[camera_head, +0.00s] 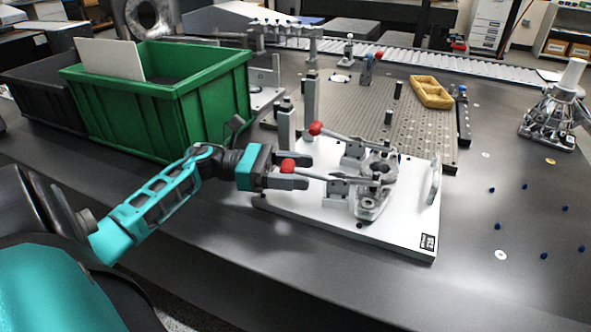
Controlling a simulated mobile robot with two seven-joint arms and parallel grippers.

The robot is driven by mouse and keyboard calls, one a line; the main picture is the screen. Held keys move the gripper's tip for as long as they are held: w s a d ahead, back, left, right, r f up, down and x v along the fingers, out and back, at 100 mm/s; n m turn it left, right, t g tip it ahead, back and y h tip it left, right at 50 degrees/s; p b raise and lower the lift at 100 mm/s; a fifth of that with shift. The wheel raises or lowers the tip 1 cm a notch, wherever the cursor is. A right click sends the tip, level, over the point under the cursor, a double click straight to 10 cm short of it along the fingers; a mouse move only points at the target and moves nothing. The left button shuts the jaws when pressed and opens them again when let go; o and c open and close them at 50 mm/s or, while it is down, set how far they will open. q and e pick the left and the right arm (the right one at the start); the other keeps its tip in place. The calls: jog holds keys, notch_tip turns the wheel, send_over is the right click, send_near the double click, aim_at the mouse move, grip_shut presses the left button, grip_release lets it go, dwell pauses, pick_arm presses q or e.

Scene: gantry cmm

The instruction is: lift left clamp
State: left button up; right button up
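A white fixture plate (400,240) lies on the dark table and carries two toggle clamps with red-tipped handles. The nearer clamp's handle (325,177) lies low and points left, with its red tip (288,165) at my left gripper. The farther clamp's handle (345,135) also points left, its red tip (316,128) free. A grey metal part (372,203) sits on the plate by the clamps. My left gripper (297,171) has its fingers apart, on either side of the nearer red tip; contact cannot be made out. My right gripper does not show.
A green bin (165,115) stands behind my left arm, with a black bin (45,95) beside it. A perforated plate (375,110) with a yellow tray (431,92) lies behind the fixture. A metal fixture (556,118) stands at far right. The front right table is mostly clear.

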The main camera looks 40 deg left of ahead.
pick_arm(q)
grip_shut()
dwell(0.3)
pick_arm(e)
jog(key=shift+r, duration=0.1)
